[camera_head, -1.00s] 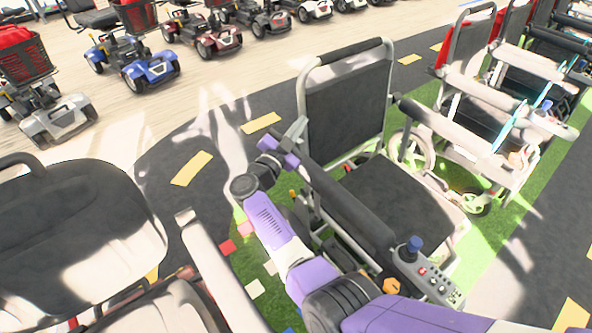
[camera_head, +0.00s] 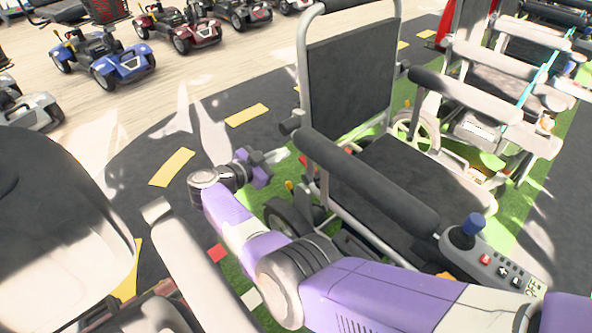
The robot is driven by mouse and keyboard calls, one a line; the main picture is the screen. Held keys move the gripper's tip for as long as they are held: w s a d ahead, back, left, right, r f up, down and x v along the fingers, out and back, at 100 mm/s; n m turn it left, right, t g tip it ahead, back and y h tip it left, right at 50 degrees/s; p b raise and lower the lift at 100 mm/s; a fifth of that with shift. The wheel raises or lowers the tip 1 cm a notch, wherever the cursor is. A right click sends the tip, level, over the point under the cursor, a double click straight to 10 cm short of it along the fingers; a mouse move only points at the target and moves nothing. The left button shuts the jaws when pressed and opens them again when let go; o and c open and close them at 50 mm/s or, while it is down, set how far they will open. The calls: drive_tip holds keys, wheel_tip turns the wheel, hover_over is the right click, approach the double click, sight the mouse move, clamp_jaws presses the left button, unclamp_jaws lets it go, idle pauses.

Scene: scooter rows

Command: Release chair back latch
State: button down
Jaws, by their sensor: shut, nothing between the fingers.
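The power chair has a dark upright backrest (camera_head: 350,75) in a grey tube frame, with a dark seat (camera_head: 405,180) below. A black knob (camera_head: 290,125) sits on the near back post at the rear end of the armrest. A small orange piece (camera_head: 289,186) shows low beside that post. I cannot tell which of these is the back latch. My gripper (camera_head: 268,164) is shut and empty. It is just left of the near back post, below the armrest's rear end. Contact with the chair cannot be made out.
The near black armrest (camera_head: 365,180) and joystick panel (camera_head: 490,255) lie right of my arm. Another chair's pale armrest (camera_head: 190,255) and dark seat back (camera_head: 60,210) stand close at left. More chairs (camera_head: 510,85) are at right; scooters (camera_head: 105,55) line the back left.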

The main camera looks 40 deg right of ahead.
wheel_tip(320, 180, down, 4)
drive_tip(key=b, duration=0.6)
hover_over(300, 160)
drive_tip(key=s, duration=0.2)
wheel_tip(300, 160, down, 2)
drive_tip(key=shift+w+a+f+g+b, duration=0.1)
drive_tip(key=shift+a+f+b, duration=0.1)
drive_tip(key=shift+f+b, duration=0.4)
drive_tip(key=shift+w+a+f+g+b, duration=0.1)
drive_tip(key=shift+a+f+b, duration=0.1)
drive_tip(key=shift+f+b, duration=0.45)
drive_tip(key=shift+w+a+f+g+b, duration=0.1)
drive_tip(key=shift+a+f+b, duration=0.1)
drive_tip(key=shift+f+b, duration=0.4)
